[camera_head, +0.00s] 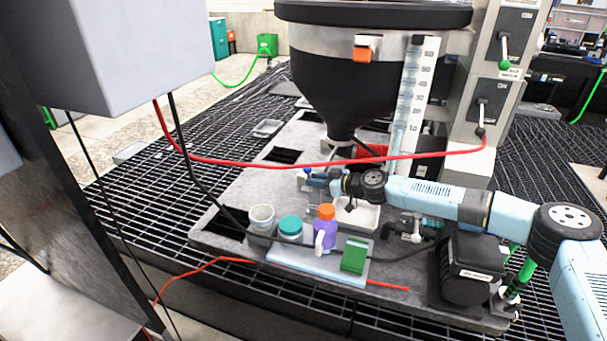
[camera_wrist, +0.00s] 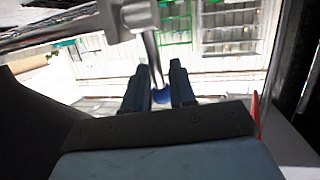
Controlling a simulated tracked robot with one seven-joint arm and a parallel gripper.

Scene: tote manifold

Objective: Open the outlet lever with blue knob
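The outlet lever (camera_wrist: 152,52) shows in the wrist view as a thin silver rod coming down from a grey fitting. Its blue knob (camera_wrist: 161,96) lies between the two dark fingers of my gripper (camera_wrist: 160,72). The fingers stand apart, one on each side of the knob, and the right one is very close to it. I cannot tell whether either finger touches it. In the head view, my gripper (camera_head: 318,181) is low under the outlet of the black hopper (camera_head: 345,95). The lever is too small and too covered there to make out clearly.
A red hose (camera_head: 300,164) crosses in front of the hopper above my arm. A tray (camera_head: 315,262) with a cup, a teal-lidded jar, a purple bottle and a green block stands in front. Switch levers with green (camera_head: 505,64) and black knobs are on the grey column at right.

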